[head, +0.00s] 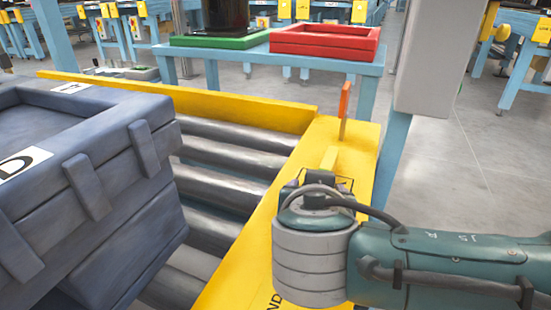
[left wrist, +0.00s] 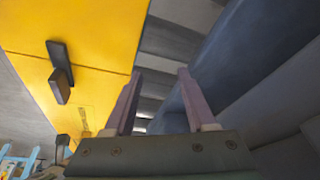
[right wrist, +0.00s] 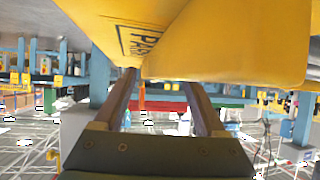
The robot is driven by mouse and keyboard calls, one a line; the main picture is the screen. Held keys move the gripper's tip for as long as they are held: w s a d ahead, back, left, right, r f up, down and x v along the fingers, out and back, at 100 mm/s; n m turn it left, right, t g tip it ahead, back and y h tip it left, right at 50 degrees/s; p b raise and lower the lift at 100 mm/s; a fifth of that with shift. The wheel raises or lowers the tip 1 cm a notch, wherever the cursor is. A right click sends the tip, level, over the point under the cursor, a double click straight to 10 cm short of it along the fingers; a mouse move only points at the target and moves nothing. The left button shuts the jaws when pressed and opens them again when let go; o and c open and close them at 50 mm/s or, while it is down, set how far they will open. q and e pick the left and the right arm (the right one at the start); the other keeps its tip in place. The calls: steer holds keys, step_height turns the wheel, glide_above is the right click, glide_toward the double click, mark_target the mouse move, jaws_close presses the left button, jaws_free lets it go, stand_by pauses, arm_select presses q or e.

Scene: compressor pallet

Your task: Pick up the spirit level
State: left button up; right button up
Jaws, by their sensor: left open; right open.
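I cannot pick out the spirit level with certainty. A small yellow bar (head: 329,158) lies on the wide yellow end plate (head: 352,180) just beyond my right wrist; I cannot tell if it is the level. My right gripper (right wrist: 160,80) is open with nothing seen between its fingers; a large yellow body (right wrist: 235,40) is close past the fingertips. The wrist hides its fingers in the head view. My left gripper (left wrist: 158,75) is open and empty near the grey rollers (left wrist: 170,45), between yellow frame (left wrist: 90,30) and the dark crate side; it is not in the head view.
A dark blue-grey crate (head: 95,185) sits on the rollers (head: 225,165) at left. An orange-red upright piece (head: 344,105) stands at the plate's far edge. Behind, a blue table holds a red tray (head: 325,40) and a green tray (head: 218,42). Floor at right is clear.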

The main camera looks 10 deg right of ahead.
steer(key=shift+c, duration=0.2)
jaws_close()
stand_by(0.4)
